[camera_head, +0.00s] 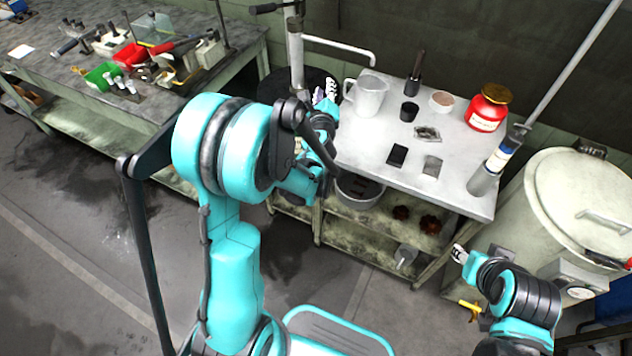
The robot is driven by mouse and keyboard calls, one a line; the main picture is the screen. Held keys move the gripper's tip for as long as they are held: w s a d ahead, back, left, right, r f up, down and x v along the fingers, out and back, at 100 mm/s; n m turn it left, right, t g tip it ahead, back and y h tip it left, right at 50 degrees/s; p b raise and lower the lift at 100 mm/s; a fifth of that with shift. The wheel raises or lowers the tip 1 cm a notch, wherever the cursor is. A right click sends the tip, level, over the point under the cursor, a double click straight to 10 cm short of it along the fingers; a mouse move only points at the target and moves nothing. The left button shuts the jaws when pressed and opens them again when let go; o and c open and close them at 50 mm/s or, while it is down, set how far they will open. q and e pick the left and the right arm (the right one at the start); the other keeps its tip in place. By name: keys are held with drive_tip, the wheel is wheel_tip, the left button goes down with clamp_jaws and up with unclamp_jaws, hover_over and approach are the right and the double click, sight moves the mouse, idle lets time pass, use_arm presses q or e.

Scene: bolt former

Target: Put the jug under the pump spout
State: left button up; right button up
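The pale grey jug (368,97) stands upright at the back left of the light metal bench top (375,143), its handle toward the left. The pump is a white upright pipe (296,55) with a side spout (340,47) that bends down at its right end. The spout's end appears just above the jug's rim in the picture; I cannot tell whether it is directly over it. My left gripper (327,94) is just left of the jug's handle; a gap shows between them, and its finger opening is unclear. My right gripper (459,254) is low, in front of the bench, away from the jug.
A red jar (488,107), a dark cup (409,111), a small bowl (442,101) and a dark bottle (414,75) stand on the bench. A grey cylinder (492,168) is at its right edge. A large lidded drum (570,205) stands right. A tool-covered workbench (60,85) is left.

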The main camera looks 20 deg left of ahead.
use_arm(q)
drive_tip(key=s+r+n+g, duration=0.2)
drive_tip(key=s+r+n, duration=0.1)
drive_tip(key=s+n, duration=0.35)
drive_tip(key=s+d+f+n+g+h, duration=0.1)
drive_tip(key=s+d+n+g+h, duration=0.1)
drive_tip(key=s+n, duration=0.3)
drive_tip(key=s+d+f+n+g+h, duration=0.1)
drive_tip(key=s+d+n, duration=0.4)
drive_tip(key=s, duration=0.7)
drive_tip(key=s+d+f+n+g+h, duration=0.2)
drive_tip(key=s+d+f+n+g, duration=0.1)
drive_tip(key=s+n, duration=0.3)
drive_tip(key=s+d, duration=0.1)
drive_tip(key=s, duration=0.1)
drive_tip(key=shift+s+f+g+h, duration=0.25)
drive_tip(key=shift+s+g+h, duration=0.05)
drive_tip(key=shift+s, duration=0.05)
